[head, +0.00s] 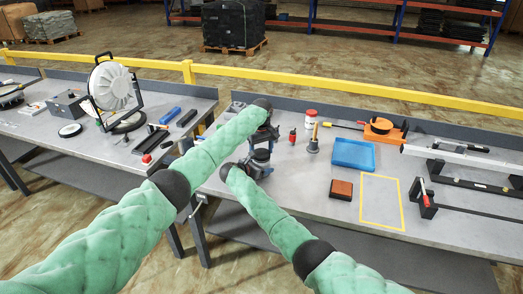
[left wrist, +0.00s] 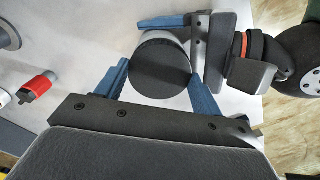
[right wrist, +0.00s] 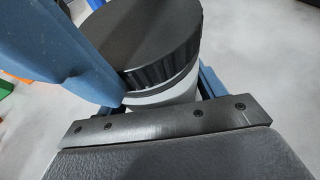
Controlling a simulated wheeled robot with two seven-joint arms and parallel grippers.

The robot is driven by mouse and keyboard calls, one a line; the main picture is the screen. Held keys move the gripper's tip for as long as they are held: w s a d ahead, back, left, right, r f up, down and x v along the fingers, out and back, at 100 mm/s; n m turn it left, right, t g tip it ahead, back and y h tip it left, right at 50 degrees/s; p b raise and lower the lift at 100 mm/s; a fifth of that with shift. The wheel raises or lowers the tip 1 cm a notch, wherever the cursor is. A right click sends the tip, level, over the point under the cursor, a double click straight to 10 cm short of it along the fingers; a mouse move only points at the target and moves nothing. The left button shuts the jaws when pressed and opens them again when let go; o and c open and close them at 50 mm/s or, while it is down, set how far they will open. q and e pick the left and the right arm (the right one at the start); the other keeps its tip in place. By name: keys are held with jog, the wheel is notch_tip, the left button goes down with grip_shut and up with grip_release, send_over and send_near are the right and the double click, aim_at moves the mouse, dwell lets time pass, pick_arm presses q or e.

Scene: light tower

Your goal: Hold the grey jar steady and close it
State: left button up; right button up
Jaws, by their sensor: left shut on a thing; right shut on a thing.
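The grey jar (right wrist: 168,97) stands upright on the bench with its black ribbed lid (right wrist: 145,40) on top. A thin dark line and a pale band show under the lid's rim, and I cannot tell how tightly it sits. My left gripper (left wrist: 158,74) is above the jar, its blue fingers shut on the lid (left wrist: 160,84) from both sides. My right gripper (right wrist: 162,92) is low at the side, its fingers shut around the jar body. In the head view, the lid (head: 261,154) shows between my grippers, and the jar body is mostly hidden.
A red and white bottle (head: 310,118) and a small red item (head: 292,136) stand right of the jar. Farther right are a blue tray (head: 353,154), a brown block (head: 341,189) and a yellow-outlined area (head: 382,201).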

pick_arm(q)
jog(key=m, duration=1.1)
jog(key=shift+m, duration=0.4)
jog(key=m, duration=0.5)
jog(key=shift+w+a+m, duration=0.1)
jog(key=shift+m, duration=0.2)
jog(key=m, duration=0.5)
jog(key=shift+m, duration=0.3)
jog(key=m, duration=0.5)
jog(key=shift+w+m, duration=0.1)
jog(key=shift+m, duration=0.2)
jog(key=m, duration=0.5)
jog(key=shift+m, duration=0.3)
jog(key=m, duration=1.1)
